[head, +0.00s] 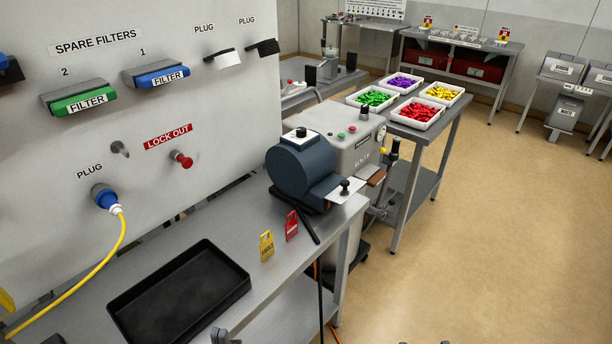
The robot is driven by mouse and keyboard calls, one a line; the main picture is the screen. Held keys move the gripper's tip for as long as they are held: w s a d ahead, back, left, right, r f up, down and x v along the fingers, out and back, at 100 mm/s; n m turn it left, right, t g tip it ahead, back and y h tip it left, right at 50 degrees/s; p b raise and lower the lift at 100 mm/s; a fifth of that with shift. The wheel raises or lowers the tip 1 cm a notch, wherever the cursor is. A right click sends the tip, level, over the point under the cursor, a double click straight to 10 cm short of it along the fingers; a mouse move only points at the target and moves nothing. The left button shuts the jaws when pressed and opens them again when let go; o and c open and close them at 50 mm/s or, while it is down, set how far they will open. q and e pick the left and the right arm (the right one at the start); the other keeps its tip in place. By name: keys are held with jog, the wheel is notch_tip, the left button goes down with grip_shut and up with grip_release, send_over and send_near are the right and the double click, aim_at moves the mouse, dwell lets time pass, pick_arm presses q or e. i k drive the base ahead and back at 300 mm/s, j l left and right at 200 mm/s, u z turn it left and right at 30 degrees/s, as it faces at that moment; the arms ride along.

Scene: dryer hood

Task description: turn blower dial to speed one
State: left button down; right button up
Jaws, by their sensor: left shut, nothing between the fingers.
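A dark blue, drum-shaped unit (298,172), which looks like the blower, sits at the far right end of the steel bench. A small black knob (300,132) is on its top. Another black knob (345,185) stands on a pale plate at its right. I cannot tell which knob is the blower dial, and no speed marks are readable. My left gripper (222,336) shows only in part at the bottom edge; it is shut and empty, well apart from the blue unit and both knobs. My right gripper is not in view.
A black tray (180,297) lies on the bench (262,292). Yellow and red tags (266,246) stand near its front edge. A grey machine (352,150) with buttons and a gauge stands behind the blue unit. A wall panel (180,110) with filters and plugs rises at left.

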aim_at(301, 131)
jog(key=i+l, duration=0.8)
jog(key=u, duration=0.05)
